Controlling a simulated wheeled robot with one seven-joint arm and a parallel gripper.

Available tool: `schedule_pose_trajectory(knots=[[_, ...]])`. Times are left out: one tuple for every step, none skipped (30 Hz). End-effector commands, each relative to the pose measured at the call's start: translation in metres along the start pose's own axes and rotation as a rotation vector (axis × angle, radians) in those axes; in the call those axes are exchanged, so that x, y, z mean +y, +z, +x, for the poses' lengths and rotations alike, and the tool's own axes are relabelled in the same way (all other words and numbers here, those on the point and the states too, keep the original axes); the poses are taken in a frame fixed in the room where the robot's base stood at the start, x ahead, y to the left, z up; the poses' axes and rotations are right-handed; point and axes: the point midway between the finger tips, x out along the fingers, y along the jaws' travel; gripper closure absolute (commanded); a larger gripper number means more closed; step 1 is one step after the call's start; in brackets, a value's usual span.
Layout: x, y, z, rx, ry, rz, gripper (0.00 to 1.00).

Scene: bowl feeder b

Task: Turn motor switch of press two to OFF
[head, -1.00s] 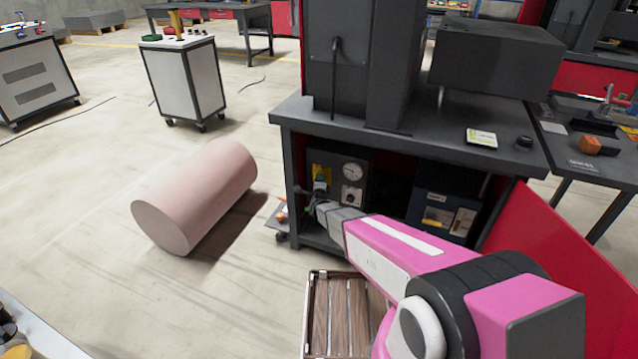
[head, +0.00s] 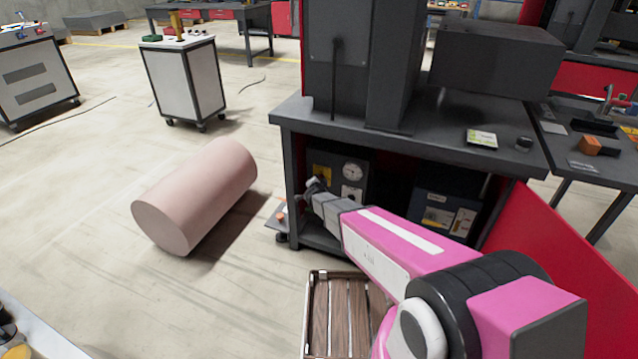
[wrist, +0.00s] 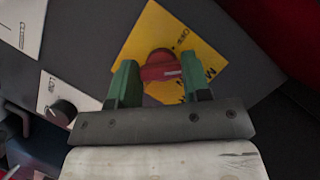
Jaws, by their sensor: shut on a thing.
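The motor switch is a red rotary knob (wrist: 160,66) on a yellow plate (wrist: 140,40) in the wrist view. The plate is tilted in that view, and its lettering is partly hidden. My gripper (wrist: 160,76) has its green fingers on either side of the knob, shut on its red handle. The handle lies nearly level across the wrist view. In the head view the yellow plate (head: 321,172) shows on a grey control box inside the press stand (head: 290,150). My gripper (head: 313,186) reaches in there, and the knob cannot be made out.
A round gauge (head: 352,172) sits right of the plate. A black knob (wrist: 62,112) on a white plate is nearby. The red door (head: 560,240) stands open on the right.

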Motion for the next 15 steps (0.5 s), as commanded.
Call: schedule_pose_trajectory(knots=[[-0.0006,0.0011,-0.0002,-0.003,0.014,-0.033,0.8],[-0.0006,0.0011,-0.0001,-0.003,0.023,-0.055,0.8],[-0.0006,0.0011,-0.0001,-0.002,0.036,-0.086,0.8],[-0.0006,0.0011,-0.0001,-0.002,0.046,-0.11,0.8],[-0.0007,0.0012,0.0,-0.002,0.055,-0.132,0.8],[-0.0009,0.0013,0.0001,-0.003,0.067,-0.162,0.8],[-0.001,0.0014,0.0001,-0.003,0.077,-0.185,0.8],[-0.001,0.0015,0.0001,-0.003,0.086,-0.208,0.8],[-0.0013,0.0015,0.0001,-0.002,0.099,-0.24,0.8],[-0.0015,0.0015,0.0002,-0.002,0.109,-0.263,0.8],[-0.0017,0.0016,0.0002,-0.002,0.118,-0.286,0.8],[-0.0018,0.0018,0.0003,-0.002,0.131,-0.317,0.8],[-0.002,0.0018,0.0003,-0.002,0.141,-0.342,0.8],[-0.002,0.0018,0.0003,-0.001,0.15,-0.365,0.8],[-0.002,0.0018,0.0004,-0.002,0.163,-0.396,0.8]])
